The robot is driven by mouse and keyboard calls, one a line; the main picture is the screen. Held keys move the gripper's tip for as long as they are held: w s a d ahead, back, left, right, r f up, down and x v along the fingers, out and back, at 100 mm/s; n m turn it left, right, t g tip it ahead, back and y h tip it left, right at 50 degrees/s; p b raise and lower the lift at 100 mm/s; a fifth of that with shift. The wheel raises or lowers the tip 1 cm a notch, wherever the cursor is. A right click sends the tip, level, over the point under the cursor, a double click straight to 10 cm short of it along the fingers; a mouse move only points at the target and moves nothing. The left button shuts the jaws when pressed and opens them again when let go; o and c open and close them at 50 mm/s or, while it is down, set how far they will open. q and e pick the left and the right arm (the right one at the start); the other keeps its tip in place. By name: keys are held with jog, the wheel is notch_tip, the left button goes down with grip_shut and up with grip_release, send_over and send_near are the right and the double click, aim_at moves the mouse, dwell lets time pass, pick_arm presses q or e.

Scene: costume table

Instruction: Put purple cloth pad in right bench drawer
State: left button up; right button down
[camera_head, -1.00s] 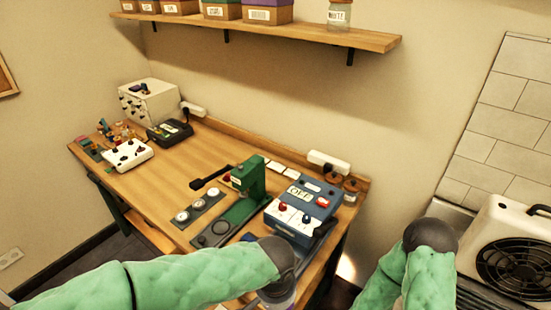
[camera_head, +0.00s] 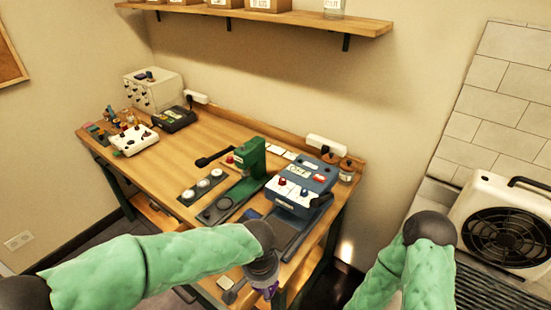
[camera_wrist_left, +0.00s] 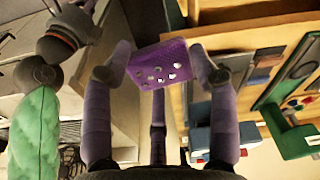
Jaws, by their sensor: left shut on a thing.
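The purple cloth pad (camera_wrist_left: 160,65) is a flat purple block with pale spots on its face. It sits between the fingertips of my left gripper (camera_wrist_left: 160,72), which is shut on it in the left wrist view. In the head view my left gripper (camera_head: 268,290) hangs low beside the bench's near right corner, and the pad is hard to make out there. The wooden bench (camera_head: 215,145) has an open wooden compartment (camera_head: 155,215) under its left part; the right drawer is not clear. My right gripper (camera_wrist_left: 82,8) shows only partly in the left wrist view.
A blue control box (camera_head: 300,190) and a green press (camera_head: 250,160) stand on the bench's right part, above my left gripper. A white heater with a fan (camera_head: 510,235) stands at the right. A wall shelf (camera_head: 290,20) runs above.

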pick_arm(q)
jog(key=w+a+f+n, duration=0.1)
jog(key=w+a+f, duration=0.3)
jog(key=a+f, duration=0.2)
jog(key=w+a+f+n, duration=0.2)
jog(key=w+a+f, duration=0.2)
jog(key=a+f, duration=0.3)
jog(key=shift+w+a+n+b, duration=0.3)
jog(key=shift+a+b, duration=0.15)
jog(key=shift+a, duration=0.7)
jog(key=shift+r, duration=0.1)
